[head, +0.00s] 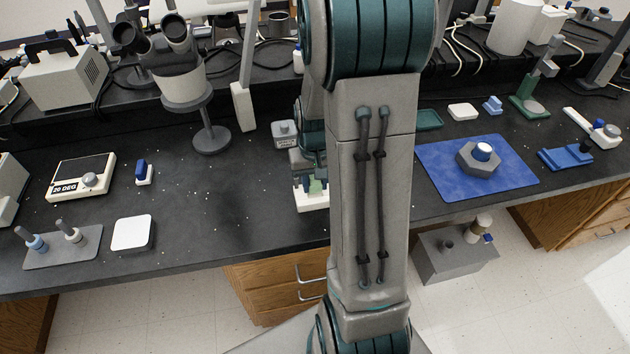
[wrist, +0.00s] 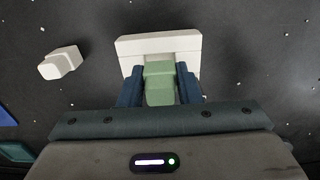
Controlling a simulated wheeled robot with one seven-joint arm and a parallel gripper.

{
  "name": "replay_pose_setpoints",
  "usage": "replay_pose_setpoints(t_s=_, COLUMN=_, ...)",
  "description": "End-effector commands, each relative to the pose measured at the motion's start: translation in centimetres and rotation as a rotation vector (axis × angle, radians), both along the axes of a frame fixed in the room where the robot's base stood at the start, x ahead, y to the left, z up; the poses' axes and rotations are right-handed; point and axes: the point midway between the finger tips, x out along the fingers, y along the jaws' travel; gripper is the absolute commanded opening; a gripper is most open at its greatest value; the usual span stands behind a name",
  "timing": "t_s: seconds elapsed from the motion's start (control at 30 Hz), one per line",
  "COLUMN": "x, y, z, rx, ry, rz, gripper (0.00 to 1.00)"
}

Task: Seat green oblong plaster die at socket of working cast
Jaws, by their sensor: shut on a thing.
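The green oblong plaster die (wrist: 159,84) is between the two blue fingers of my gripper (wrist: 160,88) in the wrist view. My gripper is shut on it. The cast lies on the black bench. I cannot tell whether the die touches the socket, as the fingers and the die hide it. In the head view the cast (head: 312,203) and the die (head: 316,187) show just left of my arm, which hides part of them.
A small white block (wrist: 60,63) lies left of the cast in the wrist view. A blue mat (head: 440,180) with a grey hexagonal holder (head: 478,163) is on the right in the head view. A white pad (head: 133,233) lies on the left. The bench between is mostly clear.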

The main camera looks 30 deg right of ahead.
Motion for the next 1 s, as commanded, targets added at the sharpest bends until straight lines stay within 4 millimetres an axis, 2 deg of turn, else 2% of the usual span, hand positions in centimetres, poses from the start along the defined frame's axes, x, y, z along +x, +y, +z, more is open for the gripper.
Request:
replay_pose_setpoints(t_s=0.87, x=0.0, y=0.0, z=-1.7, rx=0.000, ry=0.000, rz=0.000, gripper=0.07)
replay_pose_setpoints(t_s=1.0, x=0.0, y=0.0, z=-1.5, rx=0.000, ry=0.000, rz=0.000, gripper=0.07)
